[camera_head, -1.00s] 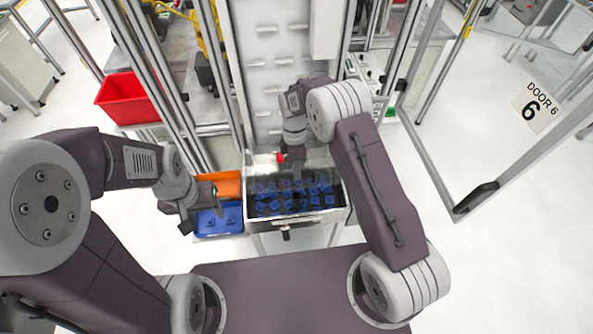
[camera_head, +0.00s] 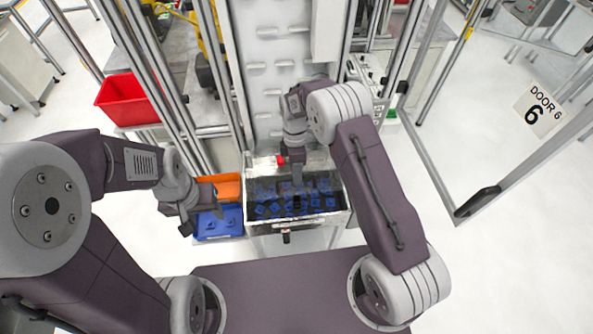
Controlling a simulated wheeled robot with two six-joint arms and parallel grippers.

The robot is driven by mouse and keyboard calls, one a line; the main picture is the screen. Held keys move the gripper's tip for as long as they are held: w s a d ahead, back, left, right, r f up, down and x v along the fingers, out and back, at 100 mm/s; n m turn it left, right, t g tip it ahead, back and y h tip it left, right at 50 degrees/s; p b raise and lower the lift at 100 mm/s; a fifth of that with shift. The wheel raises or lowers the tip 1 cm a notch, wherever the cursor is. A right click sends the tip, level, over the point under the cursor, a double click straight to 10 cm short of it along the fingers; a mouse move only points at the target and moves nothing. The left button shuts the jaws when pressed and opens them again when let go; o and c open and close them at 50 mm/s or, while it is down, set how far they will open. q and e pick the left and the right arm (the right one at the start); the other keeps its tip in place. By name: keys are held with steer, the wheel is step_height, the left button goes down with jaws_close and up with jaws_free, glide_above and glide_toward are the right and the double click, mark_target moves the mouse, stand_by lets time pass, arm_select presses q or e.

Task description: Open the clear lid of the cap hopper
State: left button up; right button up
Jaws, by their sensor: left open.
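The cap hopper (camera_head: 250,214) is a metal-rimmed bin holding several blue caps (camera_head: 268,208), in the middle of the head view. A hazy, see-through surface that looks like its clear lid (camera_head: 262,187) shows over the back part of the bin. Its edges and angle are hard to make out. My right gripper (camera_head: 297,182) points down over the back middle of the hopper, at or just above the lid. Contact and jaw opening cannot be made out. My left gripper (camera_head: 203,221) is open and empty, left of the hopper, above the blue bin.
An orange bin (camera_head: 228,187) and a blue bin (camera_head: 222,224) stand just left of the hopper. A red bin (camera_head: 128,98) is further left. A tall white panel (camera_head: 270,70) and metal posts rise behind. Open floor lies to the right.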

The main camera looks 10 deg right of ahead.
steer(key=shift+w+r, duration=0.2)
step_height(320, 180, up, 9)
steer(key=w+b, duration=0.1)
steer(key=b, duration=0.2)
steer(key=shift+w+f, duration=0.2)
steer(key=shift+f, duration=0.15)
